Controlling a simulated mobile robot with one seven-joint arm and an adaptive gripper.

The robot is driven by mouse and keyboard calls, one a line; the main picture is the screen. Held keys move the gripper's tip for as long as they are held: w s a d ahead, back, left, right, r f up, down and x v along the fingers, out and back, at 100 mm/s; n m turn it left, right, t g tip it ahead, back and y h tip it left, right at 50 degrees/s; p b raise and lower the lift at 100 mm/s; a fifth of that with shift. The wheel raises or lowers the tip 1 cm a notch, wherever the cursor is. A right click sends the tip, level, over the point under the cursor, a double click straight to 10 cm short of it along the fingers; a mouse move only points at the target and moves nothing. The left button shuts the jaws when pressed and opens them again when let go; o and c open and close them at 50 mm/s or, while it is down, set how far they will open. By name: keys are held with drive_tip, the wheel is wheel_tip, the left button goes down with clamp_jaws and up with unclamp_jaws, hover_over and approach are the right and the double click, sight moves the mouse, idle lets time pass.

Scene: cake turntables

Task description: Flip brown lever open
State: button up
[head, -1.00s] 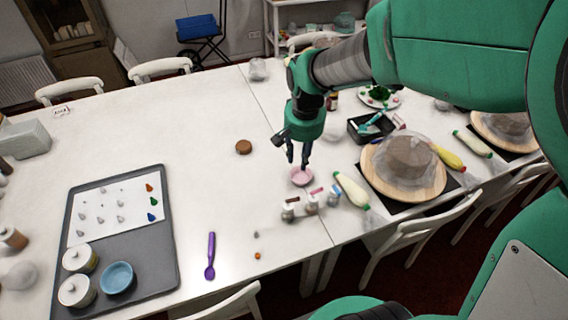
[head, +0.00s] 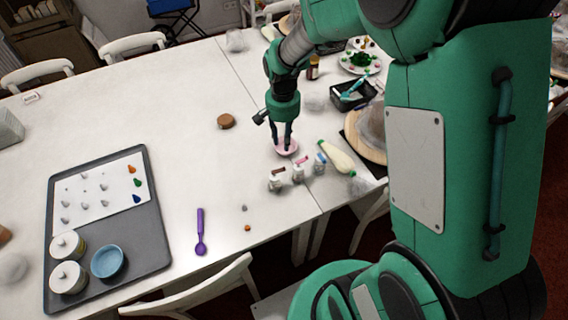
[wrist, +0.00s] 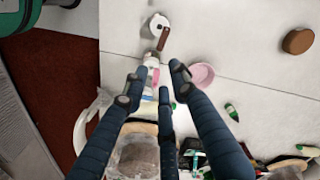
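A small white bottle (wrist: 158,22) with a brown lever (wrist: 165,38) on its top stands near the top of the wrist view. The lever sticks out toward the lower side of the bottle there. In the head view this appears to be the leftmost small bottle (head: 276,183) of a short row; its lever is too small to read clearly. My gripper (wrist: 156,78) is open and empty, with its fingertips apart below the brown lever in the wrist view. In the head view my gripper (head: 286,144) points down over the pink bowl, behind the row.
Beside the lever bottle stand a pink-topped bottle (head: 298,172) and a blue-topped bottle (head: 319,164). A pink bowl (wrist: 201,75) lies close to the fingers. A white piping bag (head: 337,158) lies right of the row. Table to the left is mostly clear around a brown disc (head: 226,121).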

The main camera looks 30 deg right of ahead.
wheel_tip(320, 180, down, 14)
drive_tip(key=b, duration=0.3)
drive_tip(key=shift+r, duration=0.2)
idle(0.4)
